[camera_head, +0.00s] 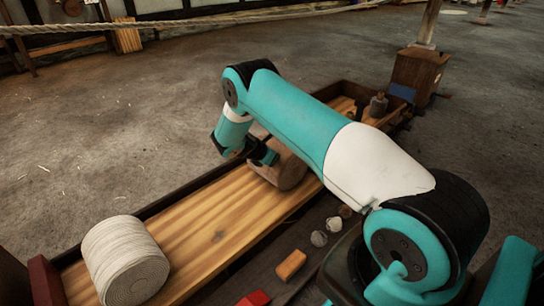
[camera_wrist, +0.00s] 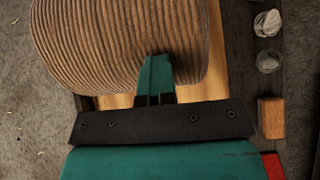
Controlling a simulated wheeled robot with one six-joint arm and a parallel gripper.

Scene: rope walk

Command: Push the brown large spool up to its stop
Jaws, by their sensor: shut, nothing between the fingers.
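The brown large spool (camera_head: 287,170) lies on its side on the plank floor of a long trough, partly hidden behind my arm in the head view. In the wrist view the spool (camera_wrist: 115,42) fills the upper left, its ribbed winding showing. My gripper (camera_head: 266,153) is shut and empty, at the spool's upper left side in the head view. In the wrist view its closed fingertips (camera_wrist: 157,62) overlap the spool's lower edge; I cannot tell if they touch. I cannot tell which part is the brown spool's stop.
A white spool (camera_head: 126,262) lies near the trough's front end, by a red block (camera_head: 45,281). A grey knobbed weight (camera_head: 378,104) and a blue panel (camera_head: 402,92) are at the far end. An orange-brown block (camera_head: 291,265) and small balls lie along the right side. Bare planks separate the spools.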

